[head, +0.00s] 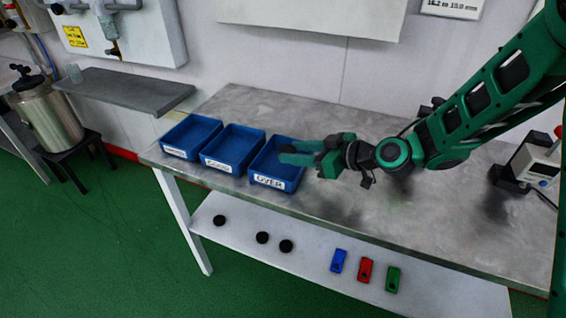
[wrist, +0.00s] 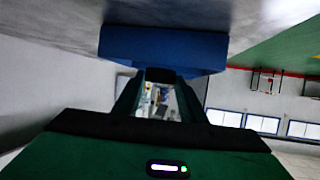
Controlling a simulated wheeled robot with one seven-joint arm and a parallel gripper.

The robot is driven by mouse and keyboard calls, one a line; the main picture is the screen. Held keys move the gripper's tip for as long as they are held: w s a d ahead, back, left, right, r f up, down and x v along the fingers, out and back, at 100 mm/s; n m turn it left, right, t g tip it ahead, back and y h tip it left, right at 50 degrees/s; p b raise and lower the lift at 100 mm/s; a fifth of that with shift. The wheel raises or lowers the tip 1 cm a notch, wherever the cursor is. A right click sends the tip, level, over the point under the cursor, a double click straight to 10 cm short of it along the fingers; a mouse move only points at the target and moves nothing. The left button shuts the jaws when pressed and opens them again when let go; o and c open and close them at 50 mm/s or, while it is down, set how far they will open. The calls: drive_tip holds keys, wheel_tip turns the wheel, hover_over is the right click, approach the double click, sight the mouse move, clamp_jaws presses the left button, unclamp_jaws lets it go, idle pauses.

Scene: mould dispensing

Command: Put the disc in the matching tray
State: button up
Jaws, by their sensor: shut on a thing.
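My gripper (head: 286,153) reaches left over the right-hand blue tray (head: 276,182), whose label seems to read "OVER". In the wrist view my gripper (wrist: 160,80) is shut on a dark thing, seemingly the black disc (wrist: 160,74), seen edge-on between the fingertips. The head view does not show the held disc clearly. A blue tray (wrist: 160,46) fills the upper middle of the wrist view, just beyond the fingertips. The middle blue tray (head: 219,166) and left blue tray (head: 176,153) stand beside it; their labels are too small to read surely. All three look empty.
Three black discs, including one at the left (head: 219,220), lie on the lower shelf (head: 310,265) with blue, red and green blocks (head: 366,270). A device with a display (head: 541,169) stands at the right of the grey table (head: 440,200). The wall is behind the trays.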

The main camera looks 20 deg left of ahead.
drive_tip(key=shift+f, duration=0.3)
drive_tip(key=o, duration=1.1)
drive_tip(key=shift+o, duration=0.2)
drive_tip(key=shift+d, duration=0.15)
drive_tip(key=v, duration=1)
drive_tip(key=shift+d, duration=0.3)
drive_tip(key=shift+s, duration=0.1)
